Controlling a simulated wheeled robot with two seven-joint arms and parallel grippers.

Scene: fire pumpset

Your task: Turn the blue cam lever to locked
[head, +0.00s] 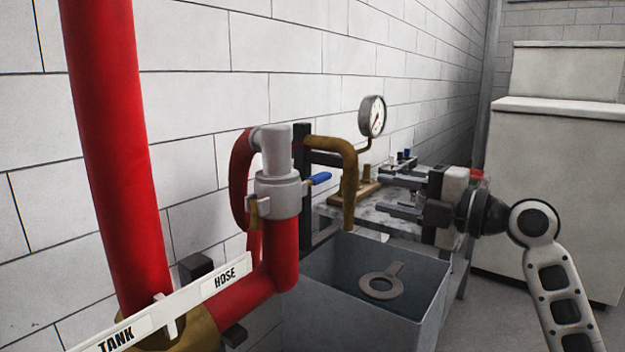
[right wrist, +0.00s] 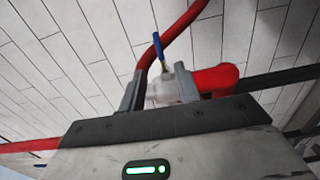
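The blue cam lever (head: 319,178) sticks out to the right from the grey coupling (head: 277,193) on top of the red pipe elbow. In the right wrist view the blue lever (right wrist: 159,48) stands up beyond the fingertips, near the pale coupling (right wrist: 165,90). My right gripper (head: 385,195) is to the right of the lever, pointing left toward it, with a clear gap between. Its two fingers (right wrist: 160,90) are apart, with nothing held between them. My left gripper is not in view.
A curved brass pipe (head: 349,170) and a pressure gauge (head: 372,116) stand behind the lever. A grey bin (head: 410,285) with a flat ring tool (head: 381,286) sits below. A TANK/HOSE sign (head: 190,300) is at lower left. A bench (head: 375,212) is behind my right gripper.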

